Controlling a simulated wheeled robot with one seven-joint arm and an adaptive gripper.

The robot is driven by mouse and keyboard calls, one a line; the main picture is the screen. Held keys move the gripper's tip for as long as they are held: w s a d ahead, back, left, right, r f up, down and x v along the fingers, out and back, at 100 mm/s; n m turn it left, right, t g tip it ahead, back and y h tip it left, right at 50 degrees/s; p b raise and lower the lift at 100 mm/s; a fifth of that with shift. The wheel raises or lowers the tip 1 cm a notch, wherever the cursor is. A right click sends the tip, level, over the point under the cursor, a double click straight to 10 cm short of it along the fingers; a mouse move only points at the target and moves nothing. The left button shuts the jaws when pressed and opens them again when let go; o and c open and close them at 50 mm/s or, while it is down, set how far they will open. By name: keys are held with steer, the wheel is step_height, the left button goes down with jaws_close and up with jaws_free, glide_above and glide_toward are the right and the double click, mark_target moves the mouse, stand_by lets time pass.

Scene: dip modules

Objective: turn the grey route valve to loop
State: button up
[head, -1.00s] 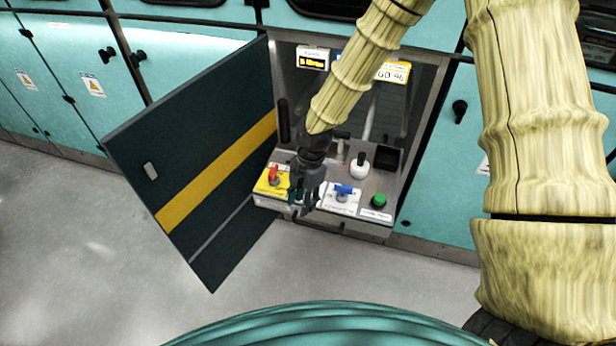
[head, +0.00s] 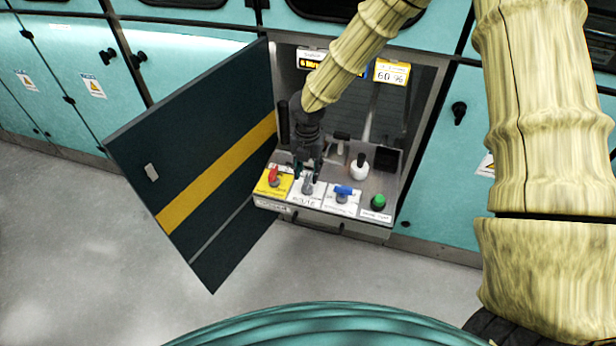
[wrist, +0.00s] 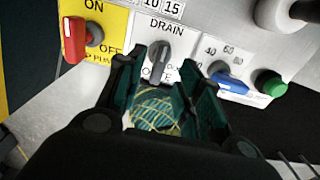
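The grey route valve (head: 308,187) sits on a white plate between the red and blue valves on the console. In the wrist view, the grey valve (wrist: 158,60) has "DRAIN" printed above it, and its handle runs down the picture, leaning slightly left. The lower label is partly covered by my gripper, and I cannot read "loop". My gripper (head: 306,164) is over the console just behind the valve in the head view. In the wrist view my gripper (wrist: 160,82) has its fingers apart, with the handle's lower end near the gap. Contact cannot be made out.
A red handle (head: 273,176) on a yellow plate is left of the valve. A blue handle (head: 344,190) and a green button (head: 378,201) are to the right. A white-based knob (head: 359,168) stands behind. The open cabinet door (head: 200,165) bounds the left side.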

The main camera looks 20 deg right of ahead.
mark_target(308, 179)
steer(key=shift+f, duration=1.9)
jaws_close()
